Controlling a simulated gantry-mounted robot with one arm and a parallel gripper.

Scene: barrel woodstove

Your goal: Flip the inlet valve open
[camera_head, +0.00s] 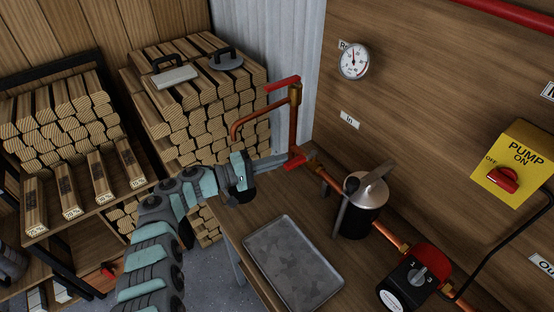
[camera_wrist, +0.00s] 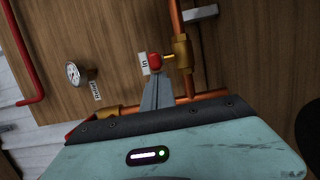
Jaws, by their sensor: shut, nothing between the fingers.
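The inlet valve has a brass body (camera_wrist: 183,50) with a red handle (camera_wrist: 154,60), near the "In" label (camera_wrist: 144,64) in the wrist view. In the head view the red handle (camera_head: 296,160) is at the foot of the upright copper pipe, partly behind my fingers. My gripper (camera_head: 284,160) is shut and empty, reaching in from the left with its tips at the handle. In the wrist view my closed fingers (camera_wrist: 156,76) point at the red handle's end. I cannot tell whether they touch it.
A spout tap with a red lever (camera_head: 283,84) rises above my gripper. A dark canister (camera_head: 362,208), a black-and-red pump (camera_head: 415,279) and a grey tray (camera_head: 293,262) are to the right and front. Stacked firewood (camera_head: 195,115) stands behind. A gauge (camera_head: 353,61) hangs on the wall.

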